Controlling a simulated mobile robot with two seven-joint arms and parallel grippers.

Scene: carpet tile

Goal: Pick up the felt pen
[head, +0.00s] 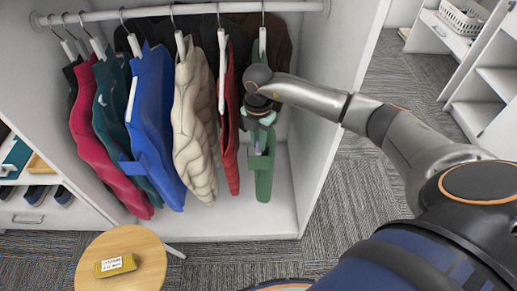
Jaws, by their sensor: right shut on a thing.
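My right gripper (262,122) reaches into the open wardrobe in the head view, in front of the green garment (264,185) hanging at the right end of the rail. It is shut on a small purple, slim thing, which looks like the felt pen (258,146). The pen points downward in front of the garment, near what looks like a pocket. Its upper part is hidden by the gripper, and I cannot tell whether its lower tip is inside the pocket. My left gripper is not in view.
Several garments hang left of the gripper, the nearest a red one (230,130). The wardrobe's right side wall (330,90) stands close to my arm. Carpet lies clear at right.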

